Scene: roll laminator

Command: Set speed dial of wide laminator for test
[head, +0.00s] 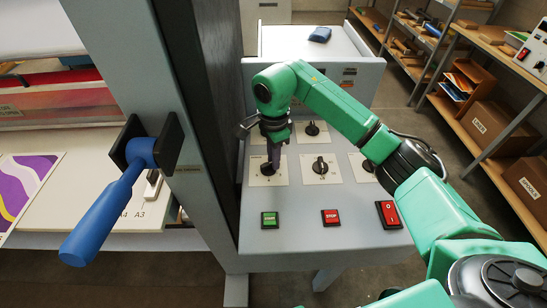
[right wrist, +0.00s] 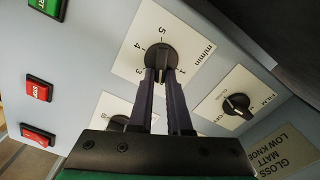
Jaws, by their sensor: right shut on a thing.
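The speed dial (right wrist: 160,57) is a black round knob on a white plate marked m/min, with 1, 3, 4 and 5 legible in the right wrist view. Its white pointer mark points toward my gripper, between the 3 and the 1. My right gripper (right wrist: 161,76) is shut on this knob, one finger on each side. In the head view my right gripper (head: 269,167) points down at the left plate (head: 254,180) of the panel's front row and hides most of the knob. My left gripper is not in view.
A green START button (head: 269,219), a red STOP button (head: 331,217) and a red switch (head: 389,214) line the front panel. Other knobs sit close by, including a middle knob (head: 320,167) and a FILM knob (right wrist: 237,104). A blue lever (head: 110,205) juts out at left.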

